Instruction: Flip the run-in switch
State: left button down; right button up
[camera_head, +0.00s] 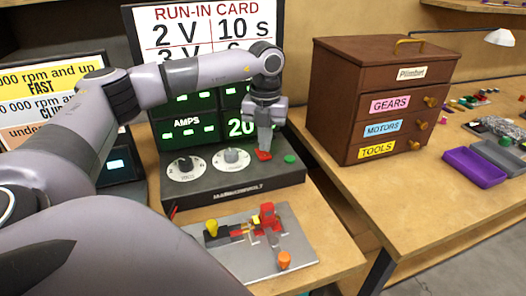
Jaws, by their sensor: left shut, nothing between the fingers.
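The power supply (238,188) stands on the left table with two dials, a red switch and a green button on its front ledge. My left gripper (263,151) points down from above and is shut. Its tips are right at the red switch (264,156); I cannot tell whether they touch it. The fingers hide part of the area behind the switch. The green button (290,159) is just right of it. A run-in card (205,32) reading "2 V 10 s" stands behind, its lower part covered by my arm. My right gripper does not show.
A metal plate (295,250) with a small red and yellow assembly lies in front of the supply. A brown drawer cabinet (335,100) stands right on another table. A purple tray (474,168) and small parts lie farther right. A gap separates the tables.

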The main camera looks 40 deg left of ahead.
aim_at(265, 155)
pick_arm(q)
jog(key=shift+s+f+b, duration=0.1)
jog(key=shift+f+b, duration=0.5)
jog(key=shift+f, duration=0.55)
dwell(0.5)
jog(key=shift+r+p, duration=1.25)
jog(key=shift+r, duration=0.1)
notch_tip(265, 155, up, 2)
jog(key=shift+r+p, duration=0.1)
jog(key=shift+p, duration=0.8)
jog(key=shift+r+p, duration=1.05)
jog(key=shift+r, duration=0.1)
